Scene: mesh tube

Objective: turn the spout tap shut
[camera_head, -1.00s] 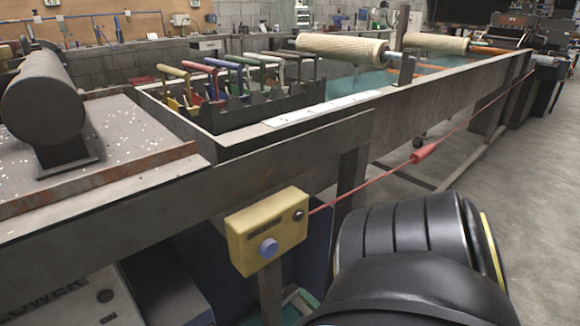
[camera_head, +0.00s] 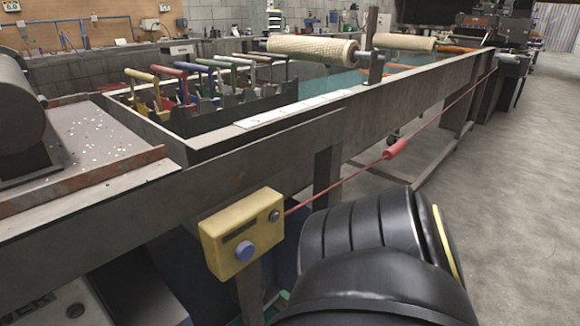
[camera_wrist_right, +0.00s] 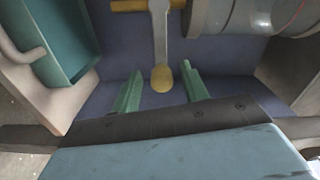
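In the right wrist view, a pale grey lever (camera_wrist_right: 160,32) with a rounded yellow end (camera_wrist_right: 162,77) hangs from a yellow bar (camera_wrist_right: 130,5) at the top edge. It looks like the tap's handle; I see no clear spout. My right gripper (camera_wrist_right: 162,84) is open, with its two green fingers apart. The yellow end appears between the fingertips, with a gap on each side; I cannot tell the depth. In the head view my black right arm fills the lower right and the tap is hidden. My left gripper is not in view.
A yellow control box (camera_head: 242,232) with a blue button stands close left of my right arm. A red cord (camera_head: 345,178) runs along the long grey bench (camera_head: 335,118). In the wrist view a teal box (camera_wrist_right: 55,40) and a grey cylinder (camera_wrist_right: 235,15) flank the lever. Open floor lies right.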

